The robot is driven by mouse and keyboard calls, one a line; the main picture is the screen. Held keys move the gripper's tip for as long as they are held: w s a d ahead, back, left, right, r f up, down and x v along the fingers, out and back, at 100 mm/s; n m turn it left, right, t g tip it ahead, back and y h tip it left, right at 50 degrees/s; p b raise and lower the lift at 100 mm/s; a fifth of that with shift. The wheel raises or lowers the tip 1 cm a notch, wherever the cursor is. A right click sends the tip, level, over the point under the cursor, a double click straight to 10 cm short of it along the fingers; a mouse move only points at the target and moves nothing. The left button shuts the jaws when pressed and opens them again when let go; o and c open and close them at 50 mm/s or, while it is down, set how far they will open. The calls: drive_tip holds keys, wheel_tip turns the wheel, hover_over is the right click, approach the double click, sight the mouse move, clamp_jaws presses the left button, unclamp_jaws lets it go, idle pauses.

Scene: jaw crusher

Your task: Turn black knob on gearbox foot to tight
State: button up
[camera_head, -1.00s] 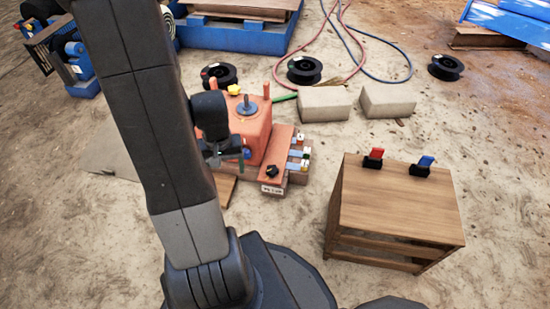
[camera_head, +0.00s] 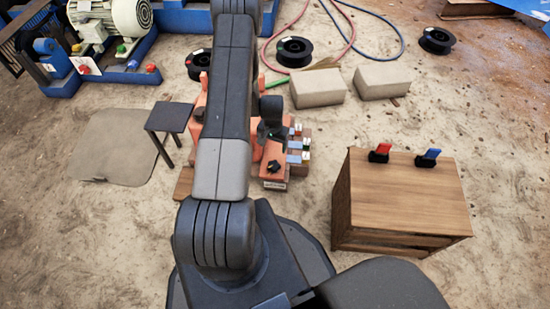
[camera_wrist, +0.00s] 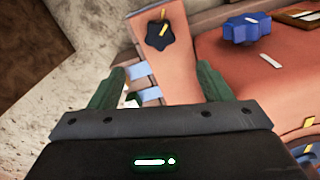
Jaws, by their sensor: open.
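The black knob (camera_head: 273,166) sits on the orange gearbox foot (camera_head: 270,178). It also shows in the wrist view as a black lobed knob (camera_wrist: 158,38) with a yellow stripe, a small mark lying just above it on the foot (camera_wrist: 172,75). My gripper (camera_wrist: 158,86) is open and empty, with a green finger on each side of the picture and the knob beyond them, untouched. In the head view my gripper (camera_head: 268,138) is above the foot, just behind the knob, partly hidden by my arm. My arm hides much of the orange gearbox (camera_head: 199,108).
Light-blue clips (camera_wrist: 143,72) line the foot's edge. A blue star knob (camera_wrist: 247,27) is on the gearbox. A wooden crate (camera_head: 405,200) stands right, a small dark stool (camera_head: 169,117) left. Grey blocks (camera_head: 318,88) lie behind. The floor between foot and crate is clear.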

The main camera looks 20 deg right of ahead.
sight(274, 165)
wheel_tip(274, 165, down, 14)
drive_tip(key=b, duration=0.3)
drive_tip(key=shift+b, duration=0.35)
drive_tip(key=c, duration=1)
drive_tip(key=shift+f, duration=0.1)
